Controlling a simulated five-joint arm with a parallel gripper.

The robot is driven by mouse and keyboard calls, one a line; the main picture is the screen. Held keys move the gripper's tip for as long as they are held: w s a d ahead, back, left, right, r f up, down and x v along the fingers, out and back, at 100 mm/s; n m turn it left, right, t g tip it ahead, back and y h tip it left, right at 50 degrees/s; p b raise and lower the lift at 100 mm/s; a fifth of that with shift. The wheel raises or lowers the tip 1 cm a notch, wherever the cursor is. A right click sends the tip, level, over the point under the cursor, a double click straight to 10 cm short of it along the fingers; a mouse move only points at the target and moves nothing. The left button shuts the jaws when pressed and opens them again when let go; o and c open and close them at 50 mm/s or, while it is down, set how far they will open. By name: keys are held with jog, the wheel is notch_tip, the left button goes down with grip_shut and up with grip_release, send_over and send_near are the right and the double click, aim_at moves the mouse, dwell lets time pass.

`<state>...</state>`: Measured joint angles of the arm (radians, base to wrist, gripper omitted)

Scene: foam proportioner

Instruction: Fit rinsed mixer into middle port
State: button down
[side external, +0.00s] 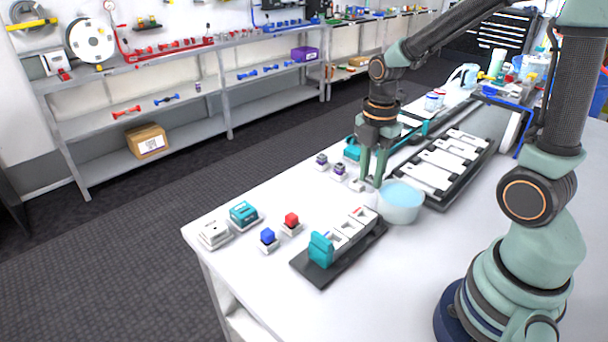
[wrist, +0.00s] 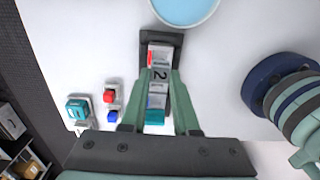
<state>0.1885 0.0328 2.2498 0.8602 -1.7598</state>
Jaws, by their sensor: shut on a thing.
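My gripper (side external: 372,181) points down beside the round tub of light blue water (side external: 400,210), just left of its rim. Its fingers are shut on a small, mostly hidden pale piece, likely the mixer (side external: 369,187). The proportioner's dark base (side external: 318,274) lies nearer the front, with a row of white ports (side external: 349,234) and a teal block (side external: 320,250) at its near end. In the wrist view, the fingers (wrist: 161,72) flank the white row marked "2" (wrist: 160,76). The held piece is hard to separate from that row there. The tub (wrist: 185,10) shows at the top.
A red-topped piece (side external: 291,222), a blue-topped piece (side external: 268,240), a teal piece (side external: 243,214) and a white piece (side external: 214,233) stand at the front left. Two purple-topped pieces (side external: 322,161) stand left of my gripper. A black tray of white parts (side external: 440,168) lies behind the tub.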

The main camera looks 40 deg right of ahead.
jog(key=shift+a+f, duration=0.8)
jog(key=shift+a, duration=0.25)
jog(key=shift+a+f, duration=0.85)
jog(key=shift+a, duration=0.25)
jog(key=shift+a+f, duration=0.8)
jog(key=shift+a, duration=0.25)
jog(key=shift+f, duration=0.15)
jog(key=shift+f, duration=0.95)
jog(key=shift+c, duration=0.9)
grip_release()
